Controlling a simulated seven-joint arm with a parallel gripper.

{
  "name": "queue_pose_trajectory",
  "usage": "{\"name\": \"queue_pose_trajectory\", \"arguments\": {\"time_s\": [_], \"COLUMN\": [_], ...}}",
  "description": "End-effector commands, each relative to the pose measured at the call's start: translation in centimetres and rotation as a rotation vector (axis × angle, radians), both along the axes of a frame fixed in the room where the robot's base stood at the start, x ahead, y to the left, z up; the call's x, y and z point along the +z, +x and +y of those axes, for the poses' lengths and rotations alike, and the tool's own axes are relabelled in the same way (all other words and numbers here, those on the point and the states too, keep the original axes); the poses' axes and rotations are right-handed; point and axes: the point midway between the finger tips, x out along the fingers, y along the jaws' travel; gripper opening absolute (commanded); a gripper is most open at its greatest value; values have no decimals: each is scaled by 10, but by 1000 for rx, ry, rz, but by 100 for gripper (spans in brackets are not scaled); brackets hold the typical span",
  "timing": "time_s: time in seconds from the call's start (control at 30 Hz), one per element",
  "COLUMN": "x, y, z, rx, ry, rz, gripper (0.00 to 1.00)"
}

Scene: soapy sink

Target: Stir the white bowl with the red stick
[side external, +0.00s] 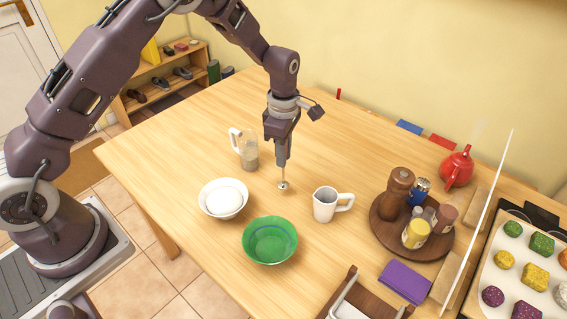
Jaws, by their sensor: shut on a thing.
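The white bowl (207,211) stands on the table at the left of centre, with a rounded white content inside. My gripper (283,163) points down to the right of the bowl, above the table. It is shut on a thin grey metal utensil (283,178) whose small rounded end is low, at or just above the tabletop; I cannot tell whether it touches. The utensil does not look red. A small upright red thing (338,94) shows at the table's far edge; I cannot tell whether it is the red stick.
A green bowl (270,243) stands in front of the white bowl. A glass jug (249,152) stands behind it, and a white pitcher (325,204) is right of my gripper. A round wooden tray (425,249) with several containers is farther right.

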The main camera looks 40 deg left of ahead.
Motion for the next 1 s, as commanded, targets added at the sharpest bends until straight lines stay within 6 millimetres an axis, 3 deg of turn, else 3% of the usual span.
{"name": "queue_pose_trajectory", "arguments": {"time_s": [0.1, 0.2, 0.37, 0.6, 0.7, 0.83, 1.0], "x": [33, 54, 71, 76, 76, 74, 60], "y": [1, 1, -15, -93, -123, -142, -145], "z": [0, 0, 15, 63, 73, 78, 79], "rx": [1, 1, 8, 11, 8, 3, 1], "ry": [0, 0, 0, -2, -2, -1, -1], "rz": [-6, -5, 0, -1, -1, 0, 2], "gripper": [0, 0, 0, 0, 0, 0, 0]}}
